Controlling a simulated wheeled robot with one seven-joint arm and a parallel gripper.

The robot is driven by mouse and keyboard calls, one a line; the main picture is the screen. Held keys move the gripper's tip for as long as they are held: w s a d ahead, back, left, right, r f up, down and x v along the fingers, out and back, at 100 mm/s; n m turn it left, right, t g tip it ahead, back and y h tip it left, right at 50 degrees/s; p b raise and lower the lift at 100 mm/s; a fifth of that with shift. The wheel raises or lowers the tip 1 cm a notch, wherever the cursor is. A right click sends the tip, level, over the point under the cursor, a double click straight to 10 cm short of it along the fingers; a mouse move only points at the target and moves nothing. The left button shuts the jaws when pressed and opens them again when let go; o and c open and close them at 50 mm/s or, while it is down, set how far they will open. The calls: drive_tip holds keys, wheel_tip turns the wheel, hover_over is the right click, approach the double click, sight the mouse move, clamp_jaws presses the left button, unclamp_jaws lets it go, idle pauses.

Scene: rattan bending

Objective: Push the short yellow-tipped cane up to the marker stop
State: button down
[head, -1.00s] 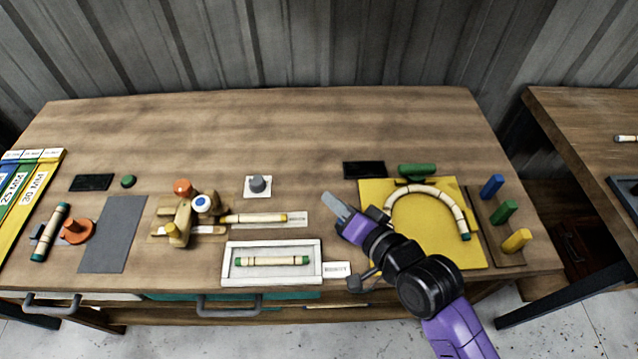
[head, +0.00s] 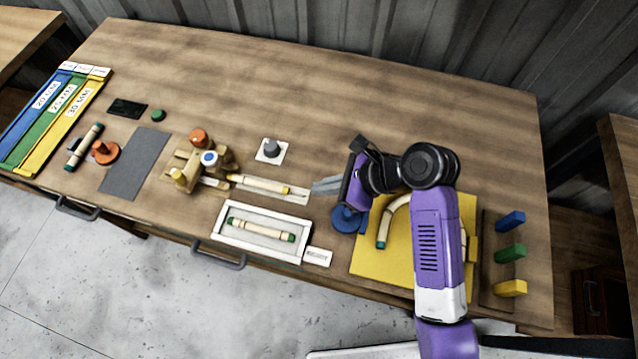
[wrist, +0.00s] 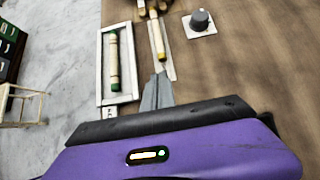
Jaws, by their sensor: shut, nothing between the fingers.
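The short yellow-tipped cane (head: 260,184) lies on a pale grey strip (head: 298,198), its yellow tip facing right. Its left end is by the wooden jig (head: 182,177), which carries an orange knob, a white and blue knob and a yellow peg. I cannot tell which part is the marker stop, or whether the cane touches it. My gripper (head: 318,187) is shut and empty, just right of the yellow tip and pointing along the cane. In the wrist view the shut fingers (wrist: 160,76) point at the yellow tip of the cane (wrist: 159,40), with a small gap showing.
A white tray (head: 218,232) holding a green-tipped cane (head: 262,229) lies in front of the strip. A grey peg on a white square (head: 271,149) stands behind it. A yellow board (head: 375,258) with a bent cane is at right. The table's back is clear.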

drive_tip(key=x, duration=0.8)
drive_tip(key=shift+p, duration=0.3)
drive_tip(key=shift+w+a, duration=0.1)
drive_tip(key=shift+w, duration=0.05)
